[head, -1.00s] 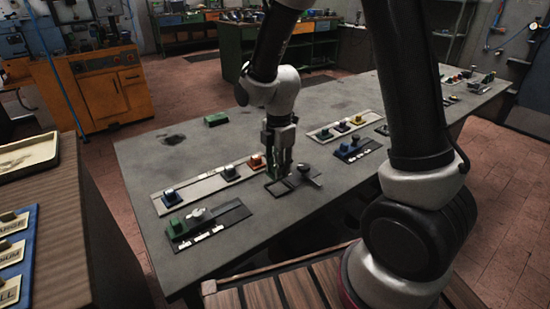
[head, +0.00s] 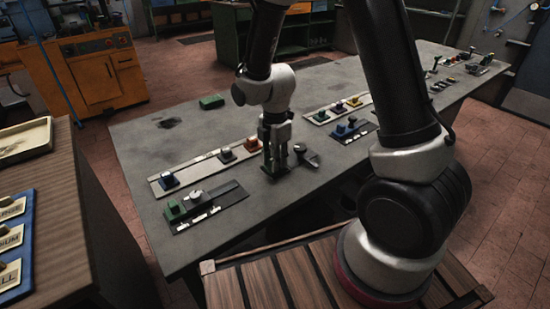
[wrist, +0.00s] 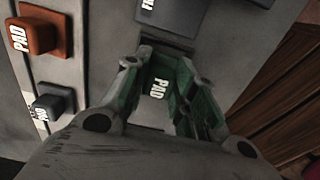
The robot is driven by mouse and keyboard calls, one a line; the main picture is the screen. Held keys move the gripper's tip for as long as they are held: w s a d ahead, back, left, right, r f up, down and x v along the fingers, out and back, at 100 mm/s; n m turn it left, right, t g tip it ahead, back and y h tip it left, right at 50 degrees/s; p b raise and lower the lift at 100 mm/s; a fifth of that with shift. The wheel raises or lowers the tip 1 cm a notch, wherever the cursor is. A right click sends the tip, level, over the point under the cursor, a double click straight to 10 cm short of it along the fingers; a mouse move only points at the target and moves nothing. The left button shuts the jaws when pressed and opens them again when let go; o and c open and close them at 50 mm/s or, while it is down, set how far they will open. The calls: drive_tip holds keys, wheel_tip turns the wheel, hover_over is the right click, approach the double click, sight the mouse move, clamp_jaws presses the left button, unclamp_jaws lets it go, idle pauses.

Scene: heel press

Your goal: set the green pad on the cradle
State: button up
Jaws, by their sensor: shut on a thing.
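My gripper (head: 274,158) is low over the front middle of the grey bench, pointing down. In the wrist view its fingers (wrist: 160,90) are shut around the green pad (wrist: 157,82), whose top carries a white "PAD" label. In the head view the pad is at the fingertips, mostly hidden by them. The dark cradle at this spot is largely covered by the gripper, so I cannot tell whether the pad touches it. A dark grey block (wrist: 172,14) with white lettering lies just beyond the fingers in the wrist view.
An orange pad block (wrist: 42,36) stands close on the left of the gripper, with a small blue-grey block (wrist: 52,104) nearby. A black lever (head: 307,157) is just right of the gripper. A strip with a green block (head: 174,211) lies to the front left.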

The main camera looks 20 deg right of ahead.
drive_tip(key=shift+f, duration=0.1)
drive_tip(key=o, duration=1.1)
wheel_tip(320, 180, up, 12)
